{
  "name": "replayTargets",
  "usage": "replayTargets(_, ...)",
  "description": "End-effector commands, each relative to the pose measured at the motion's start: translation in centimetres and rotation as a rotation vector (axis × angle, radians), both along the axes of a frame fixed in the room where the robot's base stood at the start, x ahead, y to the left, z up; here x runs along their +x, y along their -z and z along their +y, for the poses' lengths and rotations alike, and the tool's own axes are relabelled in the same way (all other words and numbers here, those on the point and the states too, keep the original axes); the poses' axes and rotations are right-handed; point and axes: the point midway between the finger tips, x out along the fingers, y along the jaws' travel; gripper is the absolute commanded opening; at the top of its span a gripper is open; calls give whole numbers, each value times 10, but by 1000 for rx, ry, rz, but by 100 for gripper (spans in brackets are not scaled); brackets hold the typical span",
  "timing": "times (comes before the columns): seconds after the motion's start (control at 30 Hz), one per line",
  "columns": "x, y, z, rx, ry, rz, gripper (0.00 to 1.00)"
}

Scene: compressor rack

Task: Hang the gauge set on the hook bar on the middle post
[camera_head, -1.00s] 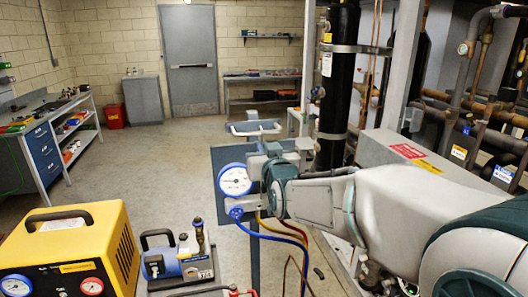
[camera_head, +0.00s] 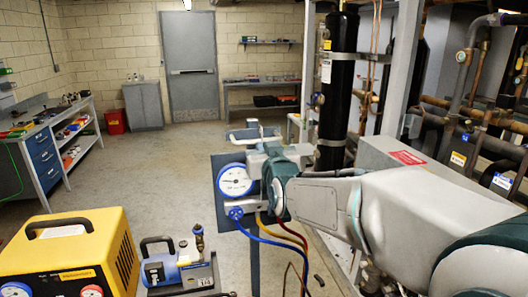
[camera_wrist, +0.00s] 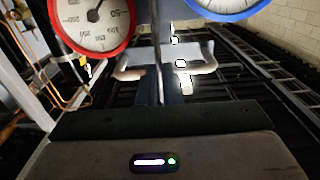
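The gauge set shows in the head view as a blue-rimmed gauge (camera_head: 236,180) on a metal manifold with blue, yellow and red hoses hanging down. In the wrist view its red gauge (camera_wrist: 92,24) and blue gauge (camera_wrist: 220,5) are at the top. My gripper (camera_head: 262,180) appears shut on the gauge set and holds it up; the fingertips are hidden. The hook bar (camera_head: 252,134) shows just beyond and above the gauge in the head view. In the wrist view the hook bar (camera_wrist: 142,56) has two pale upturned hooks on a blue post (camera_wrist: 174,86). Contact between set and hooks cannot be told.
A yellow recovery machine (camera_head: 68,258) and a blue pump (camera_head: 178,270) stand at front left. A black cylinder (camera_head: 337,90) and a grey box with a red label (camera_head: 405,157) stand right, close to my arm. The floor (camera_head: 150,170) is clear toward the door.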

Motion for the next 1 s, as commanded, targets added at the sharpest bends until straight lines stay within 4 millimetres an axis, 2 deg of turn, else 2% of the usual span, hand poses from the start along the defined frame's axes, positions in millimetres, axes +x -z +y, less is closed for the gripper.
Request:
replayTargets(0.03,0,-12,0,7,0,-22,0)
replayTargets(1.0,-28,-8,-8,5,0,-15,0)
